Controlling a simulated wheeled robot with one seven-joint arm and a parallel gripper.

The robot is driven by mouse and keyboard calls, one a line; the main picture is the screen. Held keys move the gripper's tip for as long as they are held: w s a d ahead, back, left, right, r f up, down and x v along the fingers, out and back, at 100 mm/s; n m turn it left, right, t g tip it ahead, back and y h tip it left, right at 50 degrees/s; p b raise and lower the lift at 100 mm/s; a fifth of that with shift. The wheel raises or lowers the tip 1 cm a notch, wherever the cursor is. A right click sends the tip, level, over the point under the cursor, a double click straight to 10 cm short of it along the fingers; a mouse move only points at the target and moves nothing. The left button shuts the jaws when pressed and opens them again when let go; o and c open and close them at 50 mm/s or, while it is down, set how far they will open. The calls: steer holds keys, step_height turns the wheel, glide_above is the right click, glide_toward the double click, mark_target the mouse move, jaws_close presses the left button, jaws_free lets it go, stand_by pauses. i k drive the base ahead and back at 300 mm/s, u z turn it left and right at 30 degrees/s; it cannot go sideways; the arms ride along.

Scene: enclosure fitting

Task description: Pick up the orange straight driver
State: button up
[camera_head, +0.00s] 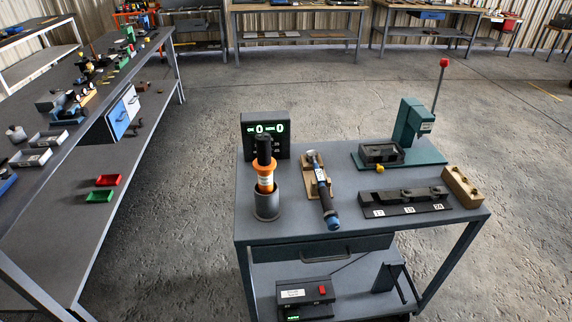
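The orange straight driver (265,176) stands upright in a dark grey cylindrical holder (267,205) at the left of the grey table. Its body is orange with a pale label, and its top is black. Its lower end is hidden inside the holder. My gripper is not in view.
Behind the driver stands a black display box (248,133) with green digits. A blue-ended tool (325,199) lies on a wooden stand to the right. A green press (410,130), a black numbered block (404,201) and a wooden block (461,187) occupy the right side.

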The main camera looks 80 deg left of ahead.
mark_target(263, 163)
steer(key=u, duration=1.55)
steer(key=i, duration=1.35)
steer(key=u, duration=3.9)
steer(key=i, duration=0.5)
